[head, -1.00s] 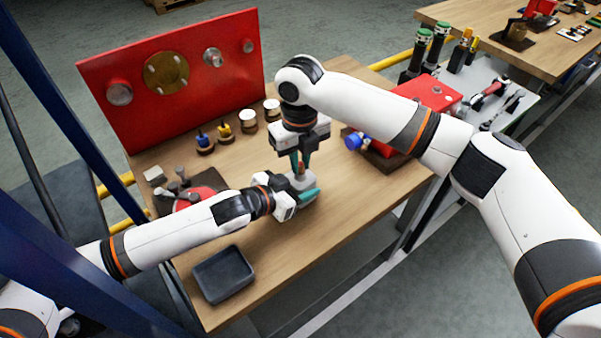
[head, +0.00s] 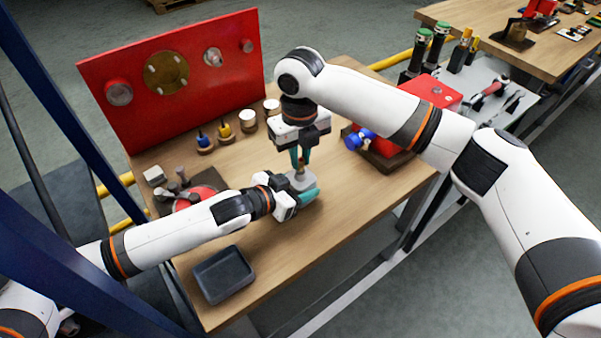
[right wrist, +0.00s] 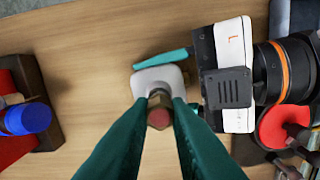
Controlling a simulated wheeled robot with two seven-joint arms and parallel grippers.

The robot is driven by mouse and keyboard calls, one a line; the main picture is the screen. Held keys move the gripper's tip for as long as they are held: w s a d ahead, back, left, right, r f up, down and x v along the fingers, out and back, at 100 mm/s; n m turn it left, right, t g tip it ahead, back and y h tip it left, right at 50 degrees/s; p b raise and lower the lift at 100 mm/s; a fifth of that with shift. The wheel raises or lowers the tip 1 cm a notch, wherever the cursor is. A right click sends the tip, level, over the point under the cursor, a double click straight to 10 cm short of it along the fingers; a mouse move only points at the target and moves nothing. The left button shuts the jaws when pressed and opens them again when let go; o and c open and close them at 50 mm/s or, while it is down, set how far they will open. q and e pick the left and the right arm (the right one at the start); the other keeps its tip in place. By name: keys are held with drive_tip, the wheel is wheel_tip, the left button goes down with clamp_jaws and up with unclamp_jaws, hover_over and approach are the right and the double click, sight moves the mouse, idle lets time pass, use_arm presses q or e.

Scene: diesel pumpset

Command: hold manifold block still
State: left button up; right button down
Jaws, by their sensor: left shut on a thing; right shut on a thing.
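The manifold block, a small light grey block (head: 304,181), is low over the wooden table in the head view. It also shows in the right wrist view (right wrist: 157,78). My left gripper (head: 301,187) is shut on it from the side; one teal finger lies along the block's edge. My right gripper (head: 300,160) points down from above. Its teal fingers are shut on a small brass fitting with a reddish end (right wrist: 158,112), directly over the block. Whether the fitting's lower end sits in the block is hidden.
A dark tray (head: 224,274) stands at the table's front left. A red panel (head: 178,68) stands along the back, with several small parts before it. A red unit with a blue knob (head: 361,139) is to the right. Bare wood (head: 345,205) lies right of the block.

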sight(300, 159)
drive_tip(key=shift+r, duration=0.15)
drive_tip(key=shift+r, duration=2.35)
use_arm(q)
drive_tip(key=o, duration=1.4)
drive_tip(key=shift+o, duration=0.2)
drive_tip(key=v, duration=1.2)
drive_tip(key=shift+s, duration=0.1)
drive_tip(key=shift+d, duration=0.1)
